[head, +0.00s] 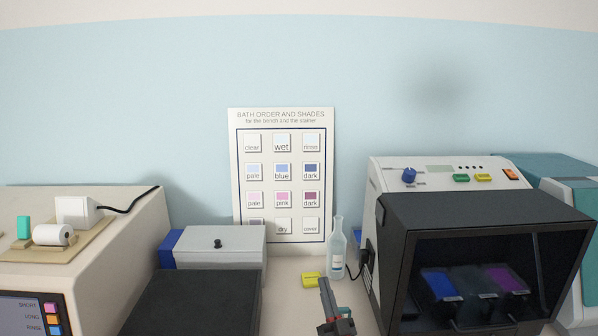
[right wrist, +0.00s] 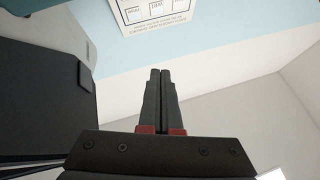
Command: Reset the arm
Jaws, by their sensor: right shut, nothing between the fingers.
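My right gripper (head: 324,284) shows at the bottom centre of the head view, in front of the clear bottle and a small yellow block. In the right wrist view the same gripper (right wrist: 160,74) has its two dark fingers pressed together with nothing between them. My left gripper is in neither view.
A dark-windowed stainer (head: 398,240) stands at right, with a clear bottle (head: 337,262) and a yellow block (head: 311,279) to its left. A grey box (head: 215,262) and dark lid (head: 190,302) are left of centre. A beige machine (head: 120,240) stands far left. A chart (head: 281,115) is behind.

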